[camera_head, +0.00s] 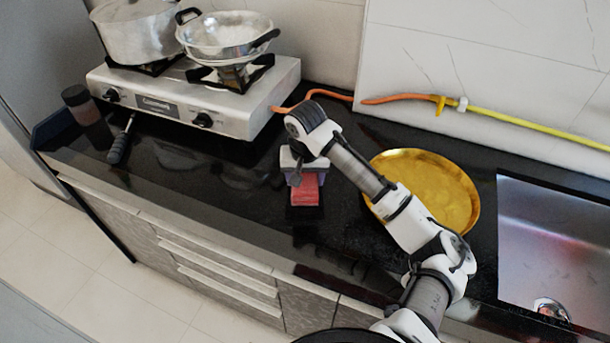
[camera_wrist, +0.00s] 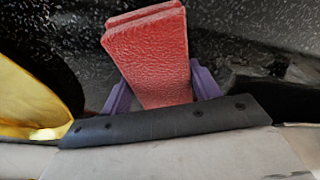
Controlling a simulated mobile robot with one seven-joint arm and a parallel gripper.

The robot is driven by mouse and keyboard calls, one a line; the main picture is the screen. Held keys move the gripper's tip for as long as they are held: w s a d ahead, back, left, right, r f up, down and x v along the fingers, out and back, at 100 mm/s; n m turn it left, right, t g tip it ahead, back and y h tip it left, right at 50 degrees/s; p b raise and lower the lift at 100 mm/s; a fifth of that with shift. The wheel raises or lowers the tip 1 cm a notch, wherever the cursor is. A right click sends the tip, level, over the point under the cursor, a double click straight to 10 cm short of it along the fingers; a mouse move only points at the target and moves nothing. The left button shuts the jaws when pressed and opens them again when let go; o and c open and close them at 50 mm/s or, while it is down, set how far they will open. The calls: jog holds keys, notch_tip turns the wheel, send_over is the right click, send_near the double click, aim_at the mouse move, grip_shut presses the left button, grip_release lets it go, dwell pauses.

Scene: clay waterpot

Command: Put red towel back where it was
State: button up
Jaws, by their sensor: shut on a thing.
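The red towel (camera_head: 305,190) is a folded block at the middle of the black counter in the head view. My gripper (camera_head: 303,178) is over its far end, pointing down. In the wrist view the towel (camera_wrist: 150,58) lies between the two purple fingers of my gripper (camera_wrist: 160,92), one on each side. The gripper is shut on the towel. The towel's far end is hidden by the gripper in the head view. I cannot tell whether the towel touches the counter or is slightly above it.
A gas stove (camera_head: 195,92) with a pot (camera_head: 140,35) and a pan (camera_head: 228,38) stands at the back left. A golden round tray (camera_head: 440,185) lies right of my gripper, with a sink (camera_head: 555,245) beyond. A dark-handled utensil (camera_head: 120,143) and a jar (camera_head: 80,103) are at the left.

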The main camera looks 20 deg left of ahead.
aim_at(305, 181)
jog(key=shift+f, duration=0.15)
jog(key=o, duration=0.9)
jog(key=shift+o, duration=0.2)
notch_tip(305, 181, up, 12)
jog(key=s+b, duration=0.1)
jog(key=shift+s+d, duration=0.3)
jog(key=shift+d, duration=0.05)
